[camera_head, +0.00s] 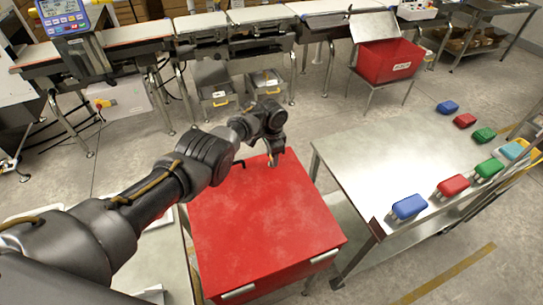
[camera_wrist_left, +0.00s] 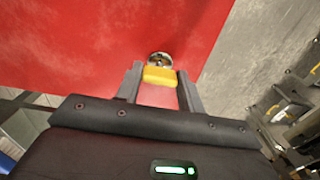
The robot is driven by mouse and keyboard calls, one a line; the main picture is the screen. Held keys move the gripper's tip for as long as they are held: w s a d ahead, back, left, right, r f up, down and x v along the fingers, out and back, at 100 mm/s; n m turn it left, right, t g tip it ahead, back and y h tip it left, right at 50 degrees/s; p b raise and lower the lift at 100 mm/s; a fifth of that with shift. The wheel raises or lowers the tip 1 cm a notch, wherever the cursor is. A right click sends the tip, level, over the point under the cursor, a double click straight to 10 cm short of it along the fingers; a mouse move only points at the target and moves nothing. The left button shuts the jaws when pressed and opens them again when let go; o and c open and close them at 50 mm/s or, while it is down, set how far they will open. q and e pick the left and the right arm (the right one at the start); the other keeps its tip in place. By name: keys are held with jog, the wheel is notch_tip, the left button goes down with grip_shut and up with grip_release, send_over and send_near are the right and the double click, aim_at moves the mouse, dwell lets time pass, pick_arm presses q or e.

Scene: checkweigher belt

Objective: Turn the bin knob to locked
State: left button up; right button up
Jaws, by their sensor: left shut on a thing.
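The red bin (camera_head: 262,222) stands closed in front of me in the head view, and its red top also fills much of the left wrist view (camera_wrist_left: 70,40). The yellow bin knob (camera_wrist_left: 160,77) with its round metal base (camera_wrist_left: 160,59) sits on this red surface. My left gripper (camera_wrist_left: 160,88) has its fingers on both sides of the yellow knob and is shut on it. In the head view my left gripper (camera_head: 272,158) is at the far edge of the bin and mostly hides the knob. I cannot read the knob's locked or unlocked position. My right gripper is not in view.
A steel table (camera_head: 375,165) stands right of the bin, with blue, red and green items along its right edge. The conveyor (camera_head: 200,22) and a blue-framed display (camera_head: 66,14) stand behind. Another red bin (camera_head: 385,62) with a raised lid is at the back right.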

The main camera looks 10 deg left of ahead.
pick_arm(q)
jog(key=shift+d, duration=0.1)
jog(key=o, duration=0.9)
jog(key=shift+c, duration=0.2)
jog(key=shift+o, duration=0.7)
jog(key=shift+r, duration=0.35)
notch_tip(320, 180, up, 10)
jog(key=p, duration=0.3)
